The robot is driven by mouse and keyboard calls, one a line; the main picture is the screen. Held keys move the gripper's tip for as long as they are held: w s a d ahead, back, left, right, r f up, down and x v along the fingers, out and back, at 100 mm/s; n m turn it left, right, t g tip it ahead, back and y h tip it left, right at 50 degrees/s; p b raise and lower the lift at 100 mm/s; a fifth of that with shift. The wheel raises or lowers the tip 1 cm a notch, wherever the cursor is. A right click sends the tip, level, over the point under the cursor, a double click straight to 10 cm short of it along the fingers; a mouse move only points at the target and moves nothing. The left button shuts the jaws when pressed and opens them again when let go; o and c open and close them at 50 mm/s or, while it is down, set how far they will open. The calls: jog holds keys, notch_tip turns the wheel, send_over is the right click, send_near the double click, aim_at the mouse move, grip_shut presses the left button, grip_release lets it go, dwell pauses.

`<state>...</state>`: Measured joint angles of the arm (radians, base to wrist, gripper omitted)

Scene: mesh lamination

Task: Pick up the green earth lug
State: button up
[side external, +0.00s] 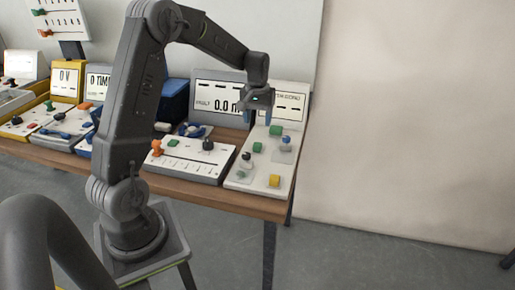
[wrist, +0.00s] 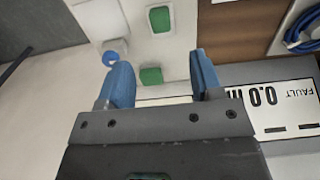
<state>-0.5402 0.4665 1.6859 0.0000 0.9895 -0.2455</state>
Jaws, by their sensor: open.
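Several green pieces are on the white panel (side external: 240,185) at the table's right end, and I cannot tell for certain which is the earth lug. One green block (side external: 276,130) sits near the panel's back edge; it shows between my fingers in the wrist view (wrist: 151,76). A second green block (side external: 257,147) is nearer the front and shows at the top of the wrist view (wrist: 160,18). A smaller green piece (side external: 241,173) is at the front left. My gripper (side external: 257,117) is open and empty above the panel's back part, its blue fingers pointing down.
A blue-topped knob (side external: 286,142) stands beside the green blocks. Display boxes (side external: 217,100) stand close behind. A second white panel (side external: 185,160) is to the left.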

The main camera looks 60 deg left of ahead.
aim_at(258, 143)
notch_tip(258, 143, down, 10)
jog(key=shift+f, duration=0.1)
dwell(0.4)
jog(key=c, duration=1)
